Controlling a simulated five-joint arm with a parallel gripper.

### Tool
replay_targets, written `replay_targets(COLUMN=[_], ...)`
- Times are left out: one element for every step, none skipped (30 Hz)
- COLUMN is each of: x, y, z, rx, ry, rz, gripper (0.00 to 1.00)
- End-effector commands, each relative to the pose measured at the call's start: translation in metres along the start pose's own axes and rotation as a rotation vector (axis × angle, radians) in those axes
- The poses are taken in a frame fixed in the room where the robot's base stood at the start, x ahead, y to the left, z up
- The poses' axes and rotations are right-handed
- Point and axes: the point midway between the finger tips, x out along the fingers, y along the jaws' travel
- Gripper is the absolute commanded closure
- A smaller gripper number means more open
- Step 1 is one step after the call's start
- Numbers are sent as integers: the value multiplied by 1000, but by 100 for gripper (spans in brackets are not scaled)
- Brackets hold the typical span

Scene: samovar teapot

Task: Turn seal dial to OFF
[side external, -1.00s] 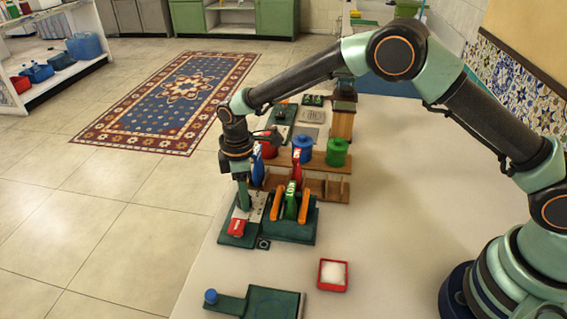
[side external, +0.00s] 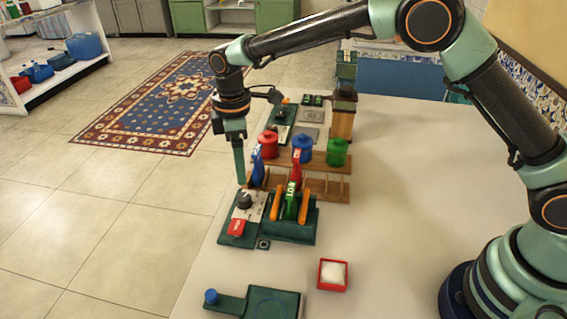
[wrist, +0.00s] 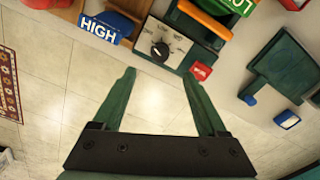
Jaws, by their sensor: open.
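The dial is a black knob (side external: 244,201) on a pale panel at the left end of a green base, near the table's left edge. In the wrist view the knob (wrist: 160,50) carries a white pointer mark, and small lettering surrounds it, too small to read surely. My gripper (side external: 240,181) hangs pointing down, just above and slightly left of the knob, apart from it. In the wrist view its two green fingers (wrist: 159,74) are spread with nothing between them, and the knob shows beyond their tips.
A red block (side external: 237,228) sits in front of the knob. Orange-sided holders with a green LOW tag (side external: 291,205) stand right of it. A blue HIGH tag (wrist: 99,29) is near. Red, blue and green jars (side external: 338,152) stand behind.

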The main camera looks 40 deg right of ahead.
Motion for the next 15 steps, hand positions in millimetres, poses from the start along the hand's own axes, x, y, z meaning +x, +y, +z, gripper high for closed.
replay_targets(x=[-8,-12,-16,-19,-21,-23,-25,-26,-27,-27,-27,-27,-27,-27,-27], y=[0,0,0,0,0,0,0,0,0,0,0,0,0,0,0], z=[0,0,0,0,0,0,0,0,0,0,0,0,0,0,0], rx=[0,0,0,0,0,0,0,0,0,0,0,0,0,0,0], ry=[2,2,2,1,1,0,0,1,1,0,0,0,0,0,0], rz=[2,2,2,1,1,0,0,1,0,0,0,0,0,0,0], gripper=[25,25,25,25,25,25,25,25,25,25,25,25,25,25,25])
